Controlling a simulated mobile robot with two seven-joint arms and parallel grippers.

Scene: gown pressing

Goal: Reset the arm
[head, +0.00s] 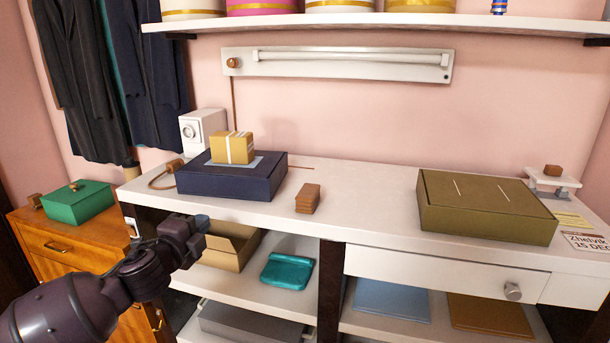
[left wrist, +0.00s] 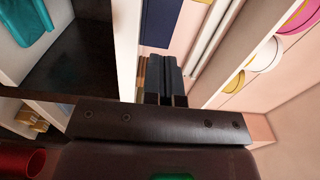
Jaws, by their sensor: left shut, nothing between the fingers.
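My left arm comes in from the lower left in the head view. Its gripper (head: 203,226) is in front of the counter's left part, just below the top edge and near an open cardboard box on the shelf. The fingers are small and partly hidden there. In the left wrist view the two dark fingers (left wrist: 164,78) lie together, shut with nothing between them. My right gripper is in neither view.
The white counter (head: 355,205) holds a navy box (head: 230,182) with a small yellow parcel (head: 233,147), a brown block (head: 308,198) and an olive box (head: 485,210). A teal item (head: 288,271) lies on the shelf below. A green box (head: 78,201) sits on the wooden cabinet.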

